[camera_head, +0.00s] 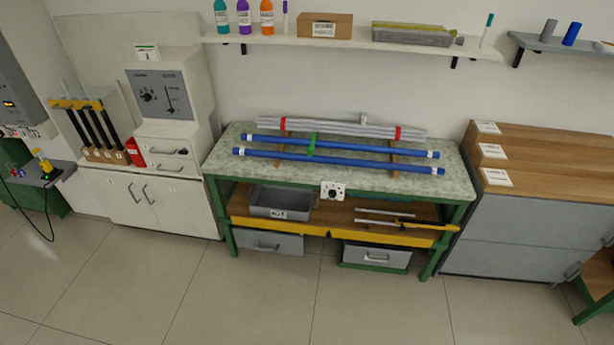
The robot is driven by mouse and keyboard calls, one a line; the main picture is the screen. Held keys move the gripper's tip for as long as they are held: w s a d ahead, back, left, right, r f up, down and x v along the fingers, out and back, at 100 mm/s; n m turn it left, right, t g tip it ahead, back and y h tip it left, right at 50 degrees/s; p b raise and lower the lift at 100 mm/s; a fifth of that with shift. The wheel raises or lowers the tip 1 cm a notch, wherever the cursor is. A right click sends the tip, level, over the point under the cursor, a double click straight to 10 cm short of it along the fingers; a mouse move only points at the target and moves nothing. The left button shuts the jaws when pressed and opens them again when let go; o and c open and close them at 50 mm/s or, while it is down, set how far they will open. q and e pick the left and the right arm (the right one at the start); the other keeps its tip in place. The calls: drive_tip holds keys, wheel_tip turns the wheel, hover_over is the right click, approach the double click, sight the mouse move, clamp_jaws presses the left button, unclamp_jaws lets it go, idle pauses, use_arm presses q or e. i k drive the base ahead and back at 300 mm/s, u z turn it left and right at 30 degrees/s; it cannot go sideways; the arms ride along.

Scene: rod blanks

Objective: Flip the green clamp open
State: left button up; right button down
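A small green clamp (312,143) stands on the bench top, over the blue rods left of their middle. Two long blue rods (377,168) with white bands near their ends lie side by side across the bench. The clamp is too small here to tell whether it is open or shut. Neither of my grippers is in view.
The green-framed workbench (225,157) has a speckled top with free room at its left end. Grey rods with red bands (345,128) lie behind the blue ones. A grey bin (281,203) sits on the lower shelf. A wooden-topped cabinet (550,150) stands right. Floor in front is clear.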

sight(310, 150)
drive_tip(key=u, duration=0.55)
drive_tip(key=i, duration=1.3)
drive_tip(key=u, duration=0.25)
